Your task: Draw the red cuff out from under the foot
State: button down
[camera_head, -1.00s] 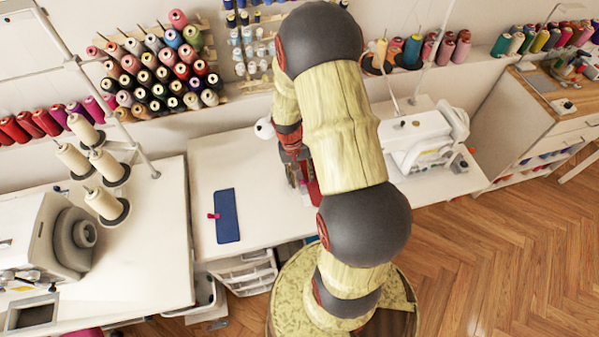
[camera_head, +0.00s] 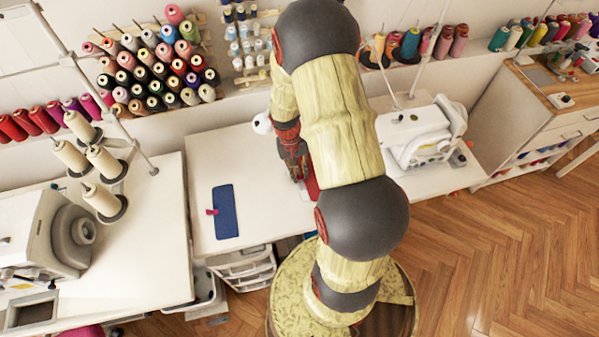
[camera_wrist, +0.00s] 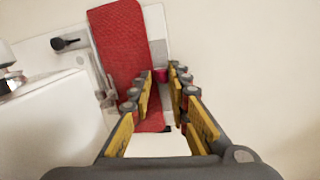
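The red cuff (camera_wrist: 122,45) is a long textured red strip in the wrist view. It runs from the top edge down behind the left finger of my gripper (camera_wrist: 163,74). A piece of it shows red beside my arm in the head view (camera_head: 312,187). My gripper (camera_head: 298,172) is low over the white sewing table, next to the cuff. The white machine's body (camera_wrist: 45,120) is left of the cuff in the wrist view. My arm hides most of the machine in the head view, and I cannot make out the foot.
A blue cloth piece (camera_head: 225,212) with a small pink clip lies on the white table (camera_head: 205,160), left of my gripper. Another white machine (camera_head: 425,130) stands right of my arm. Thread cones (camera_head: 104,200) stand on the left table. Thread racks line the wall.

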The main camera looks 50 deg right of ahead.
jog(key=shift+w+a, duration=0.1)
jog(key=shift+a, duration=0.05)
dwell(0.3)
jog(key=shift+w+a, duration=0.55)
jog(key=shift+a, duration=0.3)
jog(key=shift+r, duration=0.15)
jog(key=shift+a+r+p, duration=0.2)
jog(key=shift+r+p, duration=1.55)
jog(key=shift+r, duration=0.4)
jog(key=shift+w, duration=0.1)
